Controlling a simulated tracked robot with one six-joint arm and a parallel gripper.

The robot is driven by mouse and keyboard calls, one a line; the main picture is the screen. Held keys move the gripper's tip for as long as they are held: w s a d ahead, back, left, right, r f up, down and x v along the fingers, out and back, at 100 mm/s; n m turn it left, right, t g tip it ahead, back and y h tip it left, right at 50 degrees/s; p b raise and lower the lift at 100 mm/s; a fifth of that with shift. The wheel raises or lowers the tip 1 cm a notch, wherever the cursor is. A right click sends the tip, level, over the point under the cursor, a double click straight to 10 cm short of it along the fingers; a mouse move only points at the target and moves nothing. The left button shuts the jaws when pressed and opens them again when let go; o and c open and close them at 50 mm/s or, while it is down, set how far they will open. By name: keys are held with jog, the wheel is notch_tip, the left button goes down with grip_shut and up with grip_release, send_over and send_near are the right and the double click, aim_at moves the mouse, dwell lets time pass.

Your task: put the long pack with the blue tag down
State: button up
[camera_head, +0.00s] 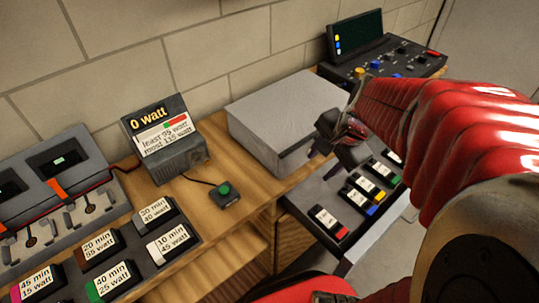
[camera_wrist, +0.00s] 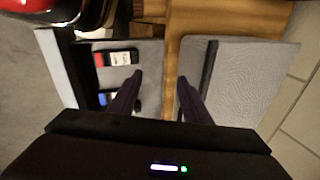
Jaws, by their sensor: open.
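The long pack with the blue tag (camera_head: 358,198) lies on the dark tray (camera_head: 310,197) at the right, between a red-tagged pack (camera_head: 328,221) and a yellow-tagged pack (camera_head: 368,187). It has a white label too small to read. In the wrist view the blue-tagged pack (camera_wrist: 112,98) lies at the left, partly hidden by a finger. My gripper (camera_head: 334,152) is open and empty, above the gap between the tray and the grey box. In the wrist view my gripper's fingers (camera_wrist: 160,78) are apart with wood between and beyond them.
A large grey box (camera_head: 285,115) stands behind the tray. A green-tagged pack (camera_head: 385,172) lies farther along the tray. A "0 watt" display (camera_head: 165,138), a green button (camera_head: 225,194) and several labelled packs (camera_head: 100,243) are at the left. A control console (camera_head: 385,60) stands at the back right.

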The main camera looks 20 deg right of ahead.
jog(key=s+a+r+n+t, duration=0.1)
jog(key=s+a+r+n, duration=0.2)
jog(key=a+n, duration=0.4)
jog(key=s+a+r+n, duration=0.3)
jog(key=a+r+n, duration=0.2)
jog(key=a+n, duration=0.2)
jog(key=shift+s+n+t+h, duration=0.35)
jog(key=shift+n+t+h, duration=0.05)
jog(key=shift+n, duration=0.3)
jog(key=shift+a, duration=0.1)
